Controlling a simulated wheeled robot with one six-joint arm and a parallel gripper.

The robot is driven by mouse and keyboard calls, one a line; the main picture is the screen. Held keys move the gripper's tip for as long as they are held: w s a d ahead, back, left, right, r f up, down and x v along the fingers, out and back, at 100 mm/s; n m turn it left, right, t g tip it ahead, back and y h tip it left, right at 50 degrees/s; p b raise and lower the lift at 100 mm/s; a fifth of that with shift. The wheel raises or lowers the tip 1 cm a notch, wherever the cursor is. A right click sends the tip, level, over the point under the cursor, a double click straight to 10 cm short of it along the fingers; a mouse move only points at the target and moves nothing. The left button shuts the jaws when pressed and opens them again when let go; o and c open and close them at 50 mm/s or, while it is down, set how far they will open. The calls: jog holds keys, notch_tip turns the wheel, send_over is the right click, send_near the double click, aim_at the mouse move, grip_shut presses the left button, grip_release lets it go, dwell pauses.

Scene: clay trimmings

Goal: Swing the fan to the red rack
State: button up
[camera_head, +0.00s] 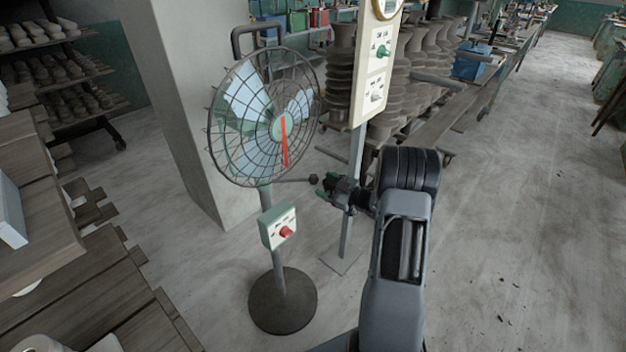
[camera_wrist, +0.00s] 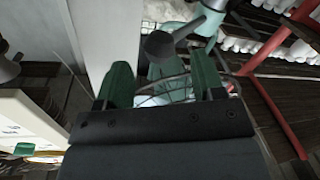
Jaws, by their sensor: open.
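The fan (camera_head: 243,110) stands upright on a round dark base (camera_head: 283,301), its wire cage turned toward the right of the picture. A thin rod with a dark knob (camera_head: 313,179) sticks out to the right below the cage. My gripper (camera_head: 323,186) is open and empty, close to the knob; I cannot tell if they touch. In the wrist view the green fingers (camera_wrist: 162,66) are spread, with the dark knob (camera_wrist: 160,45) just beyond and between their tips. A red rack frame (camera_wrist: 290,50) with pale pieces on its shelves shows at right there. I cannot make out its red frame in the head view.
A control box with a red button (camera_head: 280,228) is on the fan's pole. A cream panel (camera_head: 374,65) on a post stands right behind my gripper. A pillar (camera_head: 190,90) rises behind the fan, and wooden boards (camera_head: 90,290) lie at left.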

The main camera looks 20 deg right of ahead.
aim_at(314, 179)
jog(key=shift+x, duration=2.5)
jog(key=shift+c, duration=0.3)
jog(key=shift+r, duration=0.1)
jog(key=c, duration=1)
jog(key=shift+d, duration=0.1)
jog(key=shift+c, duration=0.4)
